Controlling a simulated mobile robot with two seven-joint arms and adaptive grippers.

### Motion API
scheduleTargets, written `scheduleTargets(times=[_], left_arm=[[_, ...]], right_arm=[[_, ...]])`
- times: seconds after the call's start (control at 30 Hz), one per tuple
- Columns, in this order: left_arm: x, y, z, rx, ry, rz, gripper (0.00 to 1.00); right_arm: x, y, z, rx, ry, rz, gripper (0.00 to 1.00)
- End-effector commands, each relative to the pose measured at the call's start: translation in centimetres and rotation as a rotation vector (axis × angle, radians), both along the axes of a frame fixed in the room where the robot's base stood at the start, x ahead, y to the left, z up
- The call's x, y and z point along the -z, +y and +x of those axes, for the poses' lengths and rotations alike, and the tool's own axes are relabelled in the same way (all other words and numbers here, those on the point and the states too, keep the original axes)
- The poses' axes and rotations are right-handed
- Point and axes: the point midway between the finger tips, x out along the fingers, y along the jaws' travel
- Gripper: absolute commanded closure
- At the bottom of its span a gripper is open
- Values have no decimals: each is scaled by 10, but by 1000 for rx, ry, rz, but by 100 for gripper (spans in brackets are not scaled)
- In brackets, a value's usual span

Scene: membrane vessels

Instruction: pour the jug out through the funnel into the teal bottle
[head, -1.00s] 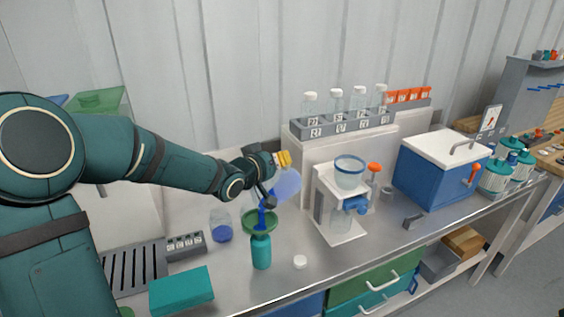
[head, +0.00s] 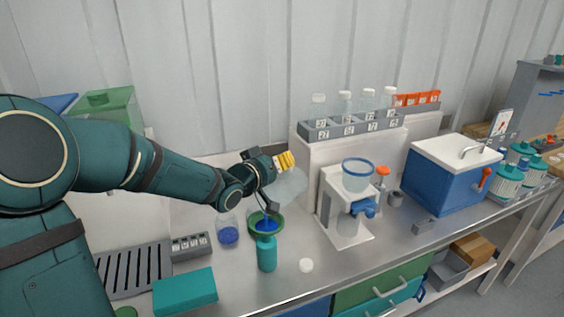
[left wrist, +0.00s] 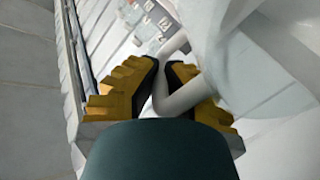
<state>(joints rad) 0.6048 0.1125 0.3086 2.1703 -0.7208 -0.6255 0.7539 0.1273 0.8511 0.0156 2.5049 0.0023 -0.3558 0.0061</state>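The clear jug (head: 290,186) is tilted above the funnel and looks empty of blue. My left gripper (head: 284,161) is shut on its pale handle, which passes between the yellow fingers (left wrist: 164,85) in the left wrist view, where the jug (left wrist: 245,55) fills the upper right. The green funnel (head: 254,229) is below the jug, at the top of the teal bottle (head: 267,256), with blue liquid in its bowl. The bottle stands upright on the metal bench; its contents are hidden. My right gripper is out of view.
A glass with blue liquid (head: 228,235) stands left of the bottle. A white cap (head: 306,265) lies to its right. A teal box (head: 185,291) is at front left. A white filter stand (head: 346,235) and a blue cooler (head: 440,182) stand to the right.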

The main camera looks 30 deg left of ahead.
Motion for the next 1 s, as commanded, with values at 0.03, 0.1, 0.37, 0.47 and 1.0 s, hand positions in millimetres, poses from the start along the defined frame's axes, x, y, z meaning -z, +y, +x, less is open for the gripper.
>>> scheduleTargets(times=[0.03,0.1,0.37,0.47,1.0], left_arm=[[0,0,0,0,-4,-1,100],[0,0,-1,0,-11,-2,100],[-1,2,-8,-1,-65,-12,100],[-3,2,-11,0,-91,-16,100],[-9,4,-21,1,-170,-32,100]], right_arm=[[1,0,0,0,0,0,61],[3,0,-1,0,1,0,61],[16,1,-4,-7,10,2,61],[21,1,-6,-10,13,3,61],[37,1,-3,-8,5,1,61]])
